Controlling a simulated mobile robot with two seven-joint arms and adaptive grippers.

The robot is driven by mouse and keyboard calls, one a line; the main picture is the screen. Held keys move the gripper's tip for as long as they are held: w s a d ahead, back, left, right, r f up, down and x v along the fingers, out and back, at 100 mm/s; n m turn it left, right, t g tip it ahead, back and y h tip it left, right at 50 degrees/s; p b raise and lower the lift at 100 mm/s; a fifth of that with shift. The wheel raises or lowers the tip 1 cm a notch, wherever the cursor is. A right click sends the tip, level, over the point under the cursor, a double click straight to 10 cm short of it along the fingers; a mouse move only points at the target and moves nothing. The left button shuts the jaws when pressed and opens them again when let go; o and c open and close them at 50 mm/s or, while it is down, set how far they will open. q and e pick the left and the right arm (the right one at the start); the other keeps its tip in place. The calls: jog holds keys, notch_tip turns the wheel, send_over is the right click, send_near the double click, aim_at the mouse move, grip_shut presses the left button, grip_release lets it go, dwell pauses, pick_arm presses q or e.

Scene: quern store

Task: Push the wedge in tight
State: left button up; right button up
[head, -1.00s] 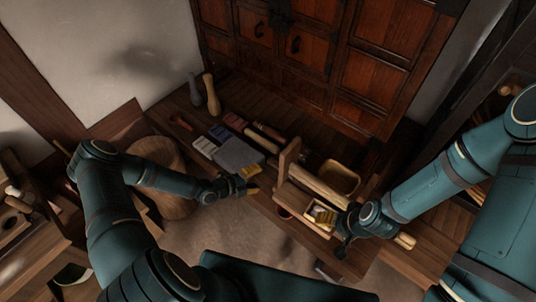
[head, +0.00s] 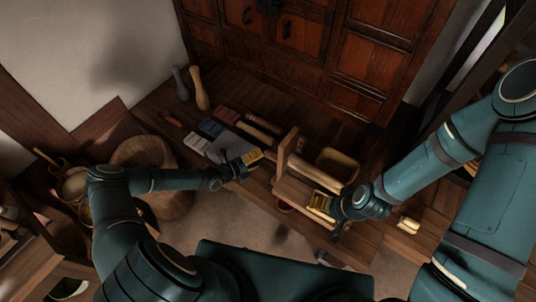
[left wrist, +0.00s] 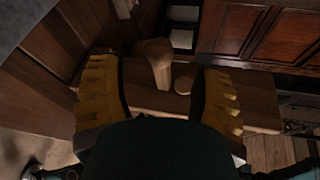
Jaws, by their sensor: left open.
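A wooden frame stands on the bench, with an upright board (head: 284,153) and a long pale shaft (head: 320,171) running right from it. My left gripper (head: 256,157) is open and empty, just left of the board. In the left wrist view its two yellow pads (left wrist: 162,98) stand wide apart. Beyond them are a wooden block, a round-ended wooden peg (left wrist: 155,62) and a small pale knob (left wrist: 183,86). I cannot tell which piece is the wedge. My right gripper (head: 322,203) is at the frame's right part; whether its jaws are open is unclear.
A grey slab (head: 225,148) and several coloured blocks lie left of the frame. A wooden bowl (head: 338,165) is behind the shaft. Two bottle-shaped pieces (head: 201,90) stand at the back left. A large round wooden stump (head: 150,160) is beside my left arm.

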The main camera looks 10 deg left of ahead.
aim_at(268, 153)
pick_arm(q)
jog(key=shift+b+x, duration=0.45)
jog(key=shift+x, duration=2.3)
jog(key=shift+c, duration=0.2)
